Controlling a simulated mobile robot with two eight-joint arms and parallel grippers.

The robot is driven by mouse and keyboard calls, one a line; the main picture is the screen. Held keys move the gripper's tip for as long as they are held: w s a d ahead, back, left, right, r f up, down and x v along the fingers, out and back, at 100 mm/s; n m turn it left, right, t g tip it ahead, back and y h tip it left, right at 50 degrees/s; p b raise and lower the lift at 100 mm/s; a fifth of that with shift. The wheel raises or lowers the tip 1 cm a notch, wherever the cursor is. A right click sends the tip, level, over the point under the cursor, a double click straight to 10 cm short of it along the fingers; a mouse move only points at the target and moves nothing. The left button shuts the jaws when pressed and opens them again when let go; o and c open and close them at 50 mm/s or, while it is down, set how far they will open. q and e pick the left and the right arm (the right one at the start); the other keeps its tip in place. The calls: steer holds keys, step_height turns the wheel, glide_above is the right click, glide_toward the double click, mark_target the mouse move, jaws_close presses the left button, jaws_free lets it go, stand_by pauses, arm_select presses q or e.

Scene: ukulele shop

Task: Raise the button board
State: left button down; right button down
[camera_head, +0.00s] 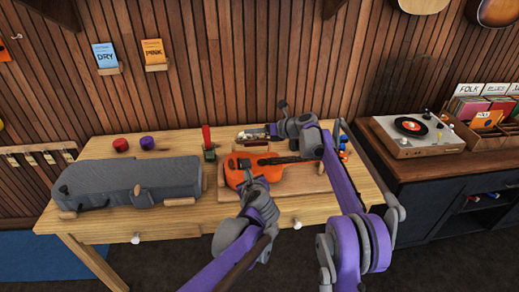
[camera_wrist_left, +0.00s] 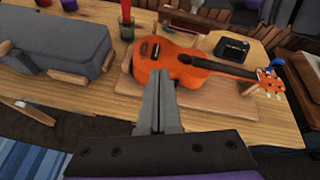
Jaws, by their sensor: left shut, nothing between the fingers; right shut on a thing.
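My right gripper (camera_head: 270,131) is shut on a small tray-like board (camera_head: 249,136) with pale bits on it, which I take for the button board. It is at the back of the workbench, behind the orange ukulele. I cannot tell whether it clears the bench top. In the left wrist view a brown wooden piece (camera_wrist_left: 188,20) at the top edge appears to be the same board. My left gripper (camera_head: 250,183) is shut and empty, above the front of the orange ukulele (camera_head: 236,172); its closed fingers also show in the left wrist view (camera_wrist_left: 158,80).
The ukulele lies on a wooden board (camera_head: 226,193). A grey case (camera_head: 105,182) fills the bench's left side. Red (camera_head: 120,145) and purple (camera_head: 147,143) round things and a green cup (camera_head: 209,152) stand behind. A turntable (camera_head: 414,135) is right. A dark box (camera_wrist_left: 231,46) lies behind the ukulele neck.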

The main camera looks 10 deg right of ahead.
arm_select(q)
steer(key=w+d+m, duration=0.2)
steer(key=d+m, duration=0.2)
steer(key=d, duration=0.1)
glide_toward(259, 144)
steer(key=w+a+f, duration=0.1)
steer(key=w+f, duration=0.2)
steer(key=shift+w+r+t+h, duration=0.3)
steer(key=shift+w+t+h, duration=0.1)
steer(key=shift+w, duration=0.05)
steer(key=shift+w+a+r, duration=0.1)
steer(key=shift+w+r, duration=0.35)
steer(key=shift+r, duration=0.25)
arm_select(e)
steer(key=shift+f, duration=0.1)
arm_select(q)
steer(key=shift+s, duration=0.1)
arm_select(e)
steer(key=c, duration=0.5)
jaws_free()
